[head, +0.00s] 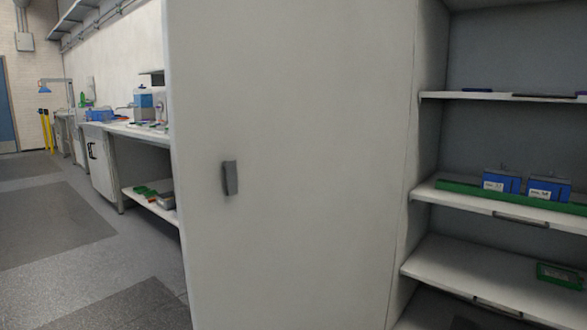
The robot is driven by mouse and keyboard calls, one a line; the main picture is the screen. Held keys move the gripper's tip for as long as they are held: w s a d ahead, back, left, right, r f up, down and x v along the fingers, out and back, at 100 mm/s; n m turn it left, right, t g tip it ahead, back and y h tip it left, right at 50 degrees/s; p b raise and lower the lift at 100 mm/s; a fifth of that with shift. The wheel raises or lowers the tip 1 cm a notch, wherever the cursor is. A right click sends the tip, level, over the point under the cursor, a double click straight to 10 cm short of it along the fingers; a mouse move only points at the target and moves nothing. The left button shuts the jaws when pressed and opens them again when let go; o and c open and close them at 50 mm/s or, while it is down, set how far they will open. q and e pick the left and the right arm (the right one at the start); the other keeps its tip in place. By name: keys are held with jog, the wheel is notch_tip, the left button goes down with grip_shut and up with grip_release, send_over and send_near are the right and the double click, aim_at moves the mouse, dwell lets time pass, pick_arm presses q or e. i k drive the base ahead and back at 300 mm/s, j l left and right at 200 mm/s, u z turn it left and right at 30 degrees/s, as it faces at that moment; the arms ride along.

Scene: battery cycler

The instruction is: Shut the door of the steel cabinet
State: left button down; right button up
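The steel cabinet's pale grey door (300,120) stands open and fills the middle of the head view. Its dark grey handle (230,178) is near the door's left edge. The door's right side meets the cabinet (427,130), whose shelved inside shows at the right. Neither of my grippers is in view. The bottom and top of the door are cut off by the frame.
Cabinet shelves hold blue boxes (501,181) on a green tray (460,187) and a green item (560,275) lower down. A workbench (140,130) stands behind the door at left. Grey floor (60,225) is clear at left.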

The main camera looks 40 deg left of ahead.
aim_at(310, 99)
jog(key=j+z, duration=0.1)
jog(key=j, duration=0.35)
jog(key=k+j, duration=0.1)
jog(key=j, duration=0.3)
jog(key=k+j+z, duration=0.15)
jog(key=j, duration=0.3)
jog(key=j+z, duration=0.1)
jog(key=j, duration=0.3)
jog(key=k+j, duration=0.15)
jog(key=j, duration=0.25)
jog(key=k+j+z, duration=0.15)
jog(key=j, duration=0.75)
jog(key=i, duration=0.05)
